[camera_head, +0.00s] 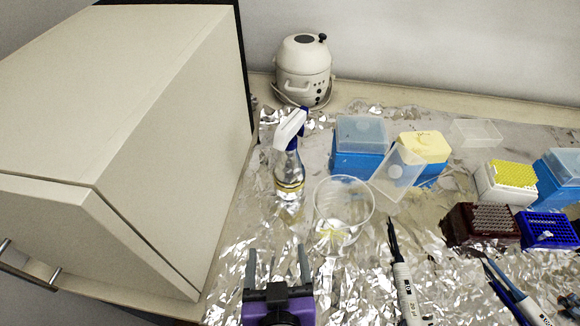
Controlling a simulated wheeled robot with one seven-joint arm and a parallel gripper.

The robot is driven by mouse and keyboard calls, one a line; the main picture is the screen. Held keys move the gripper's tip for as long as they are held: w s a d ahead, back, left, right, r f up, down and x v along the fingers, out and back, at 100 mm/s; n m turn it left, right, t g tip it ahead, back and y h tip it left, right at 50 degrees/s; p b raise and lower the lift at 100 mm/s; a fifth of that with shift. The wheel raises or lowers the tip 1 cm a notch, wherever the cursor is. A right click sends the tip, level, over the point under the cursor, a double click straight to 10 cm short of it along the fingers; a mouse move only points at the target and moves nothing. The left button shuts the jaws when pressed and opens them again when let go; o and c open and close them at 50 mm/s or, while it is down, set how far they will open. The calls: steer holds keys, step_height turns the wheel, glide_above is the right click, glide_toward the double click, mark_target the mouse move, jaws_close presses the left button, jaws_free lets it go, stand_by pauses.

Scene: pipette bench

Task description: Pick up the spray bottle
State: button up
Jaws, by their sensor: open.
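The spray bottle (289,178) stands upright on the foil-covered bench, left of centre. It has a clear body with a label band low down, a dark blue collar and a white and blue spray head. My gripper (278,253) is at the bottom of the picture, nearer to me than the bottle. Its two grey fingers are apart, pointing away from me toward the bottle, with nothing seen between them. It is not touching the bottle.
A clear beaker (343,213) stands just right of the bottle. A beige cabinet (150,130) fills the left side. A white centrifuge (303,72) stands behind. Blue tip boxes (357,160), a brown rack (470,228) and a pipette (403,288) lie to the right.

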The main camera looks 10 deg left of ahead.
mark_target(287, 187)
steer(key=shift+w+a+r+m+h, duration=0.15)
steer(key=shift+w+r+m+h, duration=0.15)
steer(key=shift+r+m+h, duration=0.2)
steer(key=shift+w+a+r+m+h, duration=0.15)
steer(key=shift+w+r+m+h, duration=0.1)
steer(key=shift+r+m+h, duration=0.25)
steer(key=shift+w+d+r, duration=0.1)
steer(key=shift+d+r, duration=0.1)
steer(key=shift+w+d+m+h+p, duration=0.1)
steer(key=shift+w+m+h+p, duration=0.15)
steer(key=shift+m+h+p, duration=0.05)
steer(key=w+p, duration=0.2)
steer(key=w, duration=0.9)
steer(key=shift+w, duration=0.2)
steer(key=p+x, duration=0.1)
steer(key=x, duration=0.4)
steer(key=c, duration=1.6)
steer(key=shift+r, duration=0.1)
jaws_close()
